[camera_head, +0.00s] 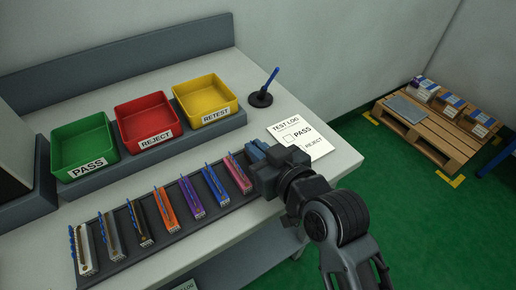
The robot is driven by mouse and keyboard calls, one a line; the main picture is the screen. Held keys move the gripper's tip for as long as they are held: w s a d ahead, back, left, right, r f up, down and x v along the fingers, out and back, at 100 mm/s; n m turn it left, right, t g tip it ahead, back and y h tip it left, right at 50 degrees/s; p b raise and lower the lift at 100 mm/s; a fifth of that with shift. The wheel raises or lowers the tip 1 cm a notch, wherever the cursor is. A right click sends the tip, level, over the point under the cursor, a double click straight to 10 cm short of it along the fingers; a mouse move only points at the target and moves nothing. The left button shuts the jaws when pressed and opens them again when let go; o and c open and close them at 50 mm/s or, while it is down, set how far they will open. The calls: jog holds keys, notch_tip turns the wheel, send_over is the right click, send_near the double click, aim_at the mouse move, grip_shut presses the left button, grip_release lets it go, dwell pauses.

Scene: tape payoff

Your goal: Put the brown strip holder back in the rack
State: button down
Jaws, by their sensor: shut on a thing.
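My gripper (264,176) is at the right end of the dark rack (188,233), low over its edge. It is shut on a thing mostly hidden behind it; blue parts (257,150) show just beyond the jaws. I cannot tell whether this is the brown strip holder or a blue one. A dark, brownish strip holder (140,224) stands in the rack, third from the left.
Green (83,145), red (147,121) and yellow (205,100) bins stand behind the rack. A blue pen in a black stand (261,99) and a test log sheet (300,135) lie to the right. A loaded pallet (440,139) is on the green floor.

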jog(key=c, duration=1.7)
grip_release()
jog(key=shift+f, duration=0.15)
jog(key=o, duration=0.5)
jog(key=shift+c, duration=0.2)
jog(key=shift+r, duration=0.25)
jog(key=b+v, duration=0.1)
jog(key=v, duration=1.1)
